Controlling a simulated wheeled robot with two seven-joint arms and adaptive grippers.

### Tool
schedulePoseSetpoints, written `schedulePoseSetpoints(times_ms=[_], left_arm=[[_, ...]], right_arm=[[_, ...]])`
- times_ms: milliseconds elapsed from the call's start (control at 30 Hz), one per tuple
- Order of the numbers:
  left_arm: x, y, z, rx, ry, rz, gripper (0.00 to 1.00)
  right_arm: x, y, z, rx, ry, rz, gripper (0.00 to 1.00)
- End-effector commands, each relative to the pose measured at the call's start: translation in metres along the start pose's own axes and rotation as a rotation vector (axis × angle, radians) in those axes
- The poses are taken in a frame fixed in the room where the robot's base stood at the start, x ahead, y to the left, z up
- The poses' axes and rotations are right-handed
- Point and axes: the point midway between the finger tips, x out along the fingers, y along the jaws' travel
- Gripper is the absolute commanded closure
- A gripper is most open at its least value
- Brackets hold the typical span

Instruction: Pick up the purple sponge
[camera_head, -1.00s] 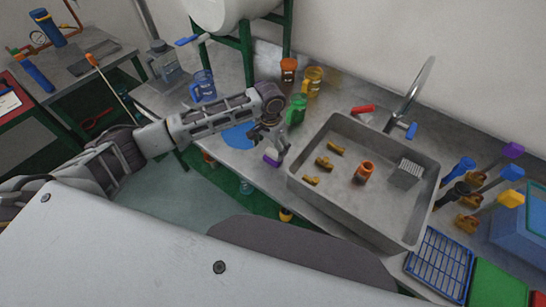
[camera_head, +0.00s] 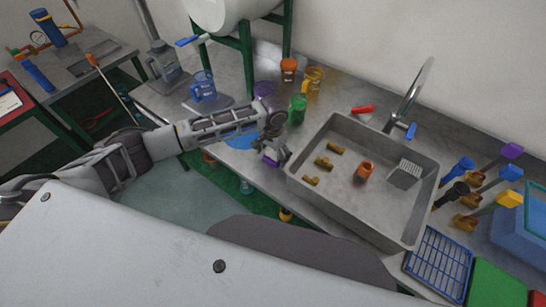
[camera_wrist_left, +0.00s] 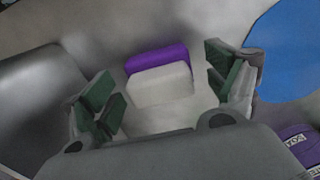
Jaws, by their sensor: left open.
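The purple sponge (camera_wrist_left: 157,58) has a purple layer and a white layer. In the left wrist view it lies on the grey counter between the spread fingers of my left gripper (camera_wrist_left: 165,88), which is open. In the head view the sponge (camera_head: 270,160) shows as a small purple patch at the counter's front edge, left of the sink. My left gripper (camera_head: 276,150) is right over it and partly hides it. I cannot tell whether the fingers touch it. My right gripper is not seen.
The metal sink (camera_head: 333,204) stands close to the right, with an orange jar (camera_head: 365,172) and several brass fittings inside. A green mug (camera_head: 298,109), a blue mug (camera_head: 203,87) and a blue disc (camera_wrist_left: 292,50) are near the gripper. The counter's front edge is close.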

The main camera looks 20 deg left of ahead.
Motion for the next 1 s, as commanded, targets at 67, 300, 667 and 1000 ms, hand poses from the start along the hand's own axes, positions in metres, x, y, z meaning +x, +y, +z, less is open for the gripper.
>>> schedulePoseSetpoints(times_ms=[67,300,667,1000], left_arm=[[0.0,0.0,0.0,0.0,0.0,0.0,0.12],[0.0,0.0,0.0,0.0,0.0,0.0,0.31],[0.0,0.0,0.0,0.0,0.0,0.0,0.58],[-0.011,0.0,-0.001,0.0,0.002,0.0,0.58]], right_arm=[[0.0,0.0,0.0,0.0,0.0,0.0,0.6],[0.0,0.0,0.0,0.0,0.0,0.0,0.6],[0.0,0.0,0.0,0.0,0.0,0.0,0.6],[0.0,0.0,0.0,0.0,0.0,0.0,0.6]])
